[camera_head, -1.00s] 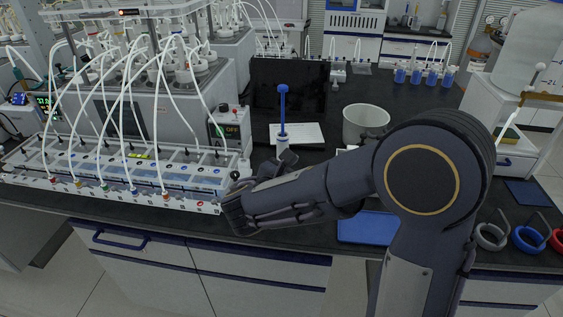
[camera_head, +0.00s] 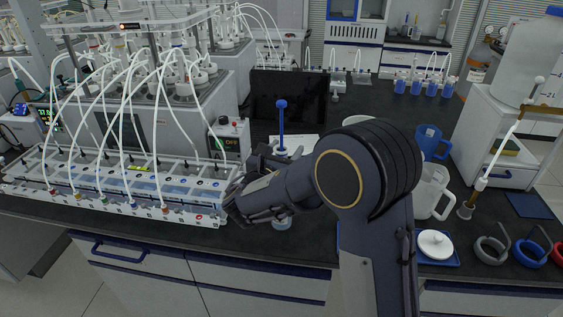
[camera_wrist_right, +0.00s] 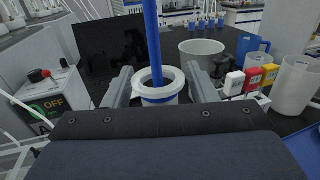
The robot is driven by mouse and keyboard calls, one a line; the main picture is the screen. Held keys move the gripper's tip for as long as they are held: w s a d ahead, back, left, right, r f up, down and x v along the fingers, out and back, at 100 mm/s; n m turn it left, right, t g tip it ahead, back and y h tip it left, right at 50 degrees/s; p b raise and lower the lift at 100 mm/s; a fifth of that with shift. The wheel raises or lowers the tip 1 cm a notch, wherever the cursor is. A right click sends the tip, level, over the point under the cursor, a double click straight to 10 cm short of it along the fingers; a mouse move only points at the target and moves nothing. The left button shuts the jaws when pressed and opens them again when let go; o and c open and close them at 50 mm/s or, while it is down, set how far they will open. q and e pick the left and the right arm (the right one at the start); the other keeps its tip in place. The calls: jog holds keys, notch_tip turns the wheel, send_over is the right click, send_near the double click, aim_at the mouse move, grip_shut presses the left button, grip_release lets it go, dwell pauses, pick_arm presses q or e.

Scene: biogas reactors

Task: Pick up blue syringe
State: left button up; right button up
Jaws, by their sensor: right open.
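The blue syringe stands upright, with its blue plunger (camera_head: 282,118) rising beside the black panel in the head view. In the right wrist view the blue plunger (camera_wrist_right: 153,40) enters a barrel with a white round collar (camera_wrist_right: 158,76). My right gripper (camera_head: 280,154) is at the syringe, below the plunger top. In the right wrist view its two fingers (camera_wrist_right: 161,84) are apart, one on each side of the collar and barrel. My right arm hides most of the barrel in the head view. My left gripper is not in view.
A control box (camera_head: 230,138) and a long tube rack (camera_head: 120,190) stand at the left. A black panel (camera_head: 290,96) is behind. A blue mug (camera_head: 428,141), a white jug (camera_head: 430,188) and a lidded dish (camera_head: 435,244) are at the right. Coloured rings (camera_head: 530,240) lie at the front right.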

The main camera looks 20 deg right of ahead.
aim_at(285, 145)
jog(key=shift+c, duration=0.2)
jog(key=c, duration=0.9)
jog(key=shift+c, duration=0.2)
jog(key=shift+r, duration=0.55)
jog(key=r, duration=0.3)
jog(key=shift+s+a+b, duration=0.2)
jog(key=shift+s+b, duration=0.1)
jog(key=shift+s, duration=0.05)
jog(key=s+a+r, duration=0.2)
jog(key=s+r, duration=0.2)
jog(key=s, duration=0.2)
jog(key=s+a+r, duration=0.3)
jog(key=s+r, duration=0.2)
jog(key=s, duration=0.1)
jog(key=shift+a+b, duration=0.25)
jog(key=shift+b, duration=0.15)
jog(key=shift+r, duration=0.15)
